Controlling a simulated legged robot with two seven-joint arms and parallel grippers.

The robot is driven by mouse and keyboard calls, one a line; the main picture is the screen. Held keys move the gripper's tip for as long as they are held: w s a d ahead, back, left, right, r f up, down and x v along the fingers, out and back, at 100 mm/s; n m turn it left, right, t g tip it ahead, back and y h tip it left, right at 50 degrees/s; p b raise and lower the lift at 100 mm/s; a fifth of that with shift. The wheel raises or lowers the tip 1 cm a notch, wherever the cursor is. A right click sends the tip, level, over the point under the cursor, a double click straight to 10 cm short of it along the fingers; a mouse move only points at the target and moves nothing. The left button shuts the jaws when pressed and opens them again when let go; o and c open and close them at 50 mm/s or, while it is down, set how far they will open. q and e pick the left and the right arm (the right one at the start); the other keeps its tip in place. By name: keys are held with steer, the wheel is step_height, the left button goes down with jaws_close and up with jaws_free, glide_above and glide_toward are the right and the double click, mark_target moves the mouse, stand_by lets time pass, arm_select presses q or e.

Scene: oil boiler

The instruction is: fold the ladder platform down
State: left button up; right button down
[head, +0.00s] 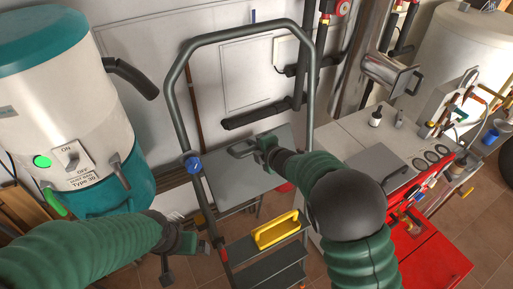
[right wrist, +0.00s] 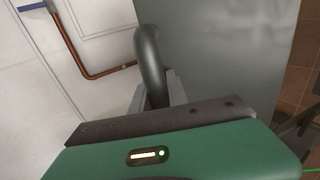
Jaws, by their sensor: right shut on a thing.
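The ladder (head: 180,105) stands in the middle of the head view, with a tall dark grey hoop rail. Its grey platform (head: 238,187) is a flat plate between the rails, above the steps; its exact tilt is hard to tell.
A yellow-handled item (head: 277,230) is on a ladder step (head: 268,268). A grey-topped cabinet (head: 350,130) and a red unit (head: 435,262) are at right. Copper pipe (right wrist: 70,50) runs along the wall behind.

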steer(key=shift+s+f, duration=0.4)
steer(key=shift+f, duration=0.35)
steer(key=c, duration=1.5)
jaws_free()
steer(key=shift+o, duration=1)
steer(key=shift+w, duration=0.25)
steer(key=shift+r, duration=0.1)
steer(key=shift+a+r, duration=0.1)
steer(key=shift+r, duration=0.1)
steer(key=b+v, duration=0.3)
steer(key=v, duration=1.3)
steer(key=shift+d+r, duration=0.25)
steer(key=shift+r, duration=0.05)
steer(key=shift+a, duration=0.1)
